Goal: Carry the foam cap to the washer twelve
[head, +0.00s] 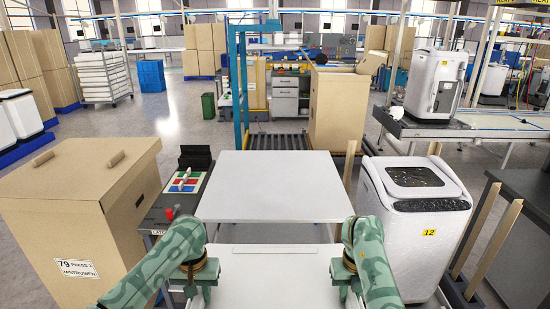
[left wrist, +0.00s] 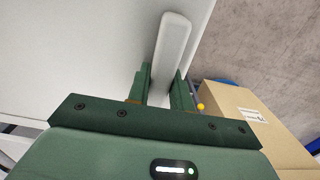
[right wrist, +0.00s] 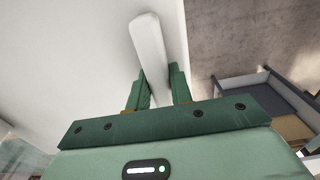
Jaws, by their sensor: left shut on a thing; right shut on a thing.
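The white foam cap (head: 272,279) lies between my two grippers at the bottom of the head view; its near part is cut off. My left gripper (head: 201,278) is shut on a pale, round-ended bar at its left side. This bar (left wrist: 174,40) stands out between the fingers in the left wrist view. My right gripper (head: 347,275) is shut on a similar bar (right wrist: 147,42) at the right side. Washer twelve (head: 417,225) stands to the right, white and film-wrapped, with a yellow "12" label and a dark window on top. The cap is apart from it.
A white table top (head: 272,185) lies just ahead of the cap. A large carton (head: 80,205) stands at left, beside a dark stand with a coloured board (head: 184,184). A dark bench (head: 525,215) and upright boards are right of the washer. Open floor lies at left back.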

